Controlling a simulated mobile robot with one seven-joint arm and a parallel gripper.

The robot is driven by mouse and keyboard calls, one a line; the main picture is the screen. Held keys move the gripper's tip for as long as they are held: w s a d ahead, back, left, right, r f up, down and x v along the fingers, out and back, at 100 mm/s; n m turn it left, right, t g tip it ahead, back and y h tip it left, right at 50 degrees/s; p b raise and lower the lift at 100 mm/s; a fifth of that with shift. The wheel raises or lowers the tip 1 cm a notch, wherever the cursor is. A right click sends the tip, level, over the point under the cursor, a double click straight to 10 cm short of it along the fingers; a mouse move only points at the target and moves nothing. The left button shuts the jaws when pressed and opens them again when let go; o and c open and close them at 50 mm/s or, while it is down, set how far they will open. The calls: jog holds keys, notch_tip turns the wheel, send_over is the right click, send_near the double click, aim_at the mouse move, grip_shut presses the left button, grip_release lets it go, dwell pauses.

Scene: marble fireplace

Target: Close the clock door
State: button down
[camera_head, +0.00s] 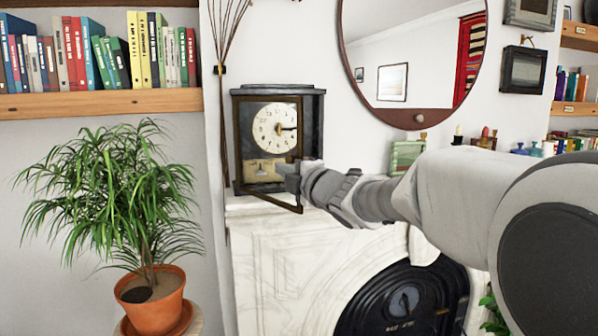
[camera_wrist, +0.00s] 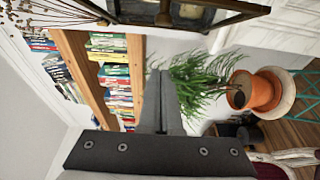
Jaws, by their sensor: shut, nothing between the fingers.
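The clock (camera_head: 314,115) is a dark box with a cream dial, standing at the left end of the mantel in the head view. Its dark-framed glass door (camera_head: 299,205) is swung out, and its lower corner overhangs the mantel edge. My gripper (camera_head: 281,172) is shut and empty, in front of the lower right part of the clock, over the door's outer edge. I cannot tell whether it touches the door. In the wrist view the fingers (camera_wrist: 164,85) are together, and the dark door frame (camera_wrist: 225,18) shows at the top, apart from them.
A marble mantel (camera_head: 285,245) lies below the clock. A potted plant (camera_head: 150,300) stands at the lower left, under a bookshelf (camera_head: 100,103). A round mirror (camera_head: 415,118) hangs to the right.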

jog(key=w+p, duration=0.2)
jog(key=w, duration=0.4)
jog(key=shift+w+d, duration=0.15)
jog(key=shift+d, duration=0.2)
jog(key=shift+d+p, duration=0.1)
jog(key=shift+p, duration=0.2)
